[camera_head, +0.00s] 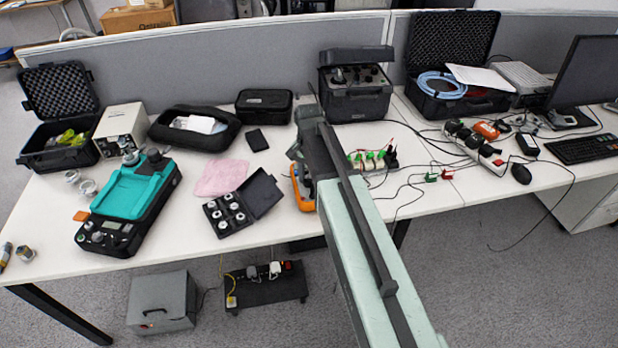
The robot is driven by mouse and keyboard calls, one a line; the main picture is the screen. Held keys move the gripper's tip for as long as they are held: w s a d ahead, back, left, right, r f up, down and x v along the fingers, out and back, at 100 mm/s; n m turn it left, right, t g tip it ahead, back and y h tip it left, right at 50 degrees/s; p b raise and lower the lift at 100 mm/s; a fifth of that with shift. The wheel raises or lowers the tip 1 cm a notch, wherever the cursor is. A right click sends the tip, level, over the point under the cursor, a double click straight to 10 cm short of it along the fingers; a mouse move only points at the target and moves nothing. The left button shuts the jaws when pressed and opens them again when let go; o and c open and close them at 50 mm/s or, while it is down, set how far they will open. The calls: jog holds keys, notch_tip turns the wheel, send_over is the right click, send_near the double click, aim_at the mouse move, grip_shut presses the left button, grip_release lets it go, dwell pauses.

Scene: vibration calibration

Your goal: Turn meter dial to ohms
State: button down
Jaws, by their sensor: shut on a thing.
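The meter (297,190) is an orange-edged handheld instrument on the white table, at the middle of the view. My arm comes up from the bottom right and covers most of it, so only its left orange edge and lower corner show. Its dial face and markings are hidden. My gripper (297,153) is down at the meter's upper part. It is shut on the meter's dial, though the fingertips and the contact are too small and covered to see clearly. Which setting the dial points to cannot be told.
A black case with white-capped weights (229,214) lies open left of the meter. A pink cloth (221,178) and teal device (134,192) are further left. A black-cased instrument (354,88) stands behind.

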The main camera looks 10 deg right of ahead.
aim_at(308, 179)
jog(key=shift+m, duration=1.1)
jog(key=c, duration=1)
grip_release()
notch_tip(308, 179, up, 8)
jog(key=p, duration=0.8)
jog(key=shift+f, duration=0.1)
